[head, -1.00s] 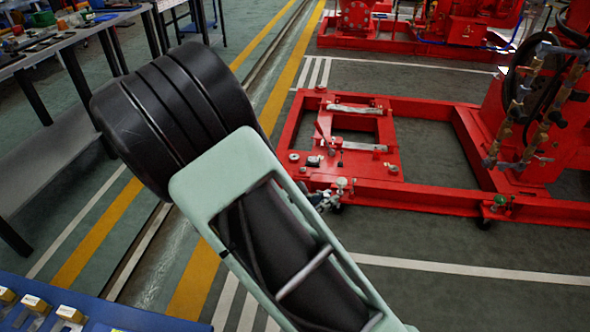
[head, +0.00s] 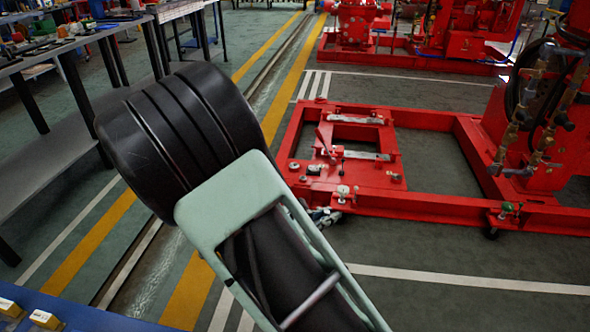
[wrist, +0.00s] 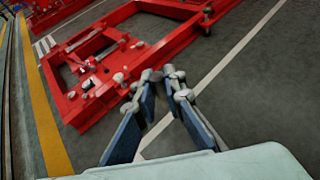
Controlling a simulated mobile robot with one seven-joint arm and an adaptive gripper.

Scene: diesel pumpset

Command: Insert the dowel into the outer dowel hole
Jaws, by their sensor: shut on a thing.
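My gripper (wrist: 163,76) shows in the wrist view with its two grey, blue-padded fingers drawn together at the tips. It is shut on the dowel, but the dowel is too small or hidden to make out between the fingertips. In the head view my gripper (head: 322,216) shows small beyond my arm, by the near left corner of the red skid (head: 400,204). The red plate (head: 315,189) on the skid carries small fittings, and it also shows in the wrist view (wrist: 92,103). I cannot tell which spot is the outer dowel hole.
A long workbench (head: 75,45) with tools stands at the left. A blue surface (head: 70,312) with small yellowish blocks is at the lower left. More red machinery (head: 360,45) stands at the back. The floor (head: 480,255) in front of the skid is clear.

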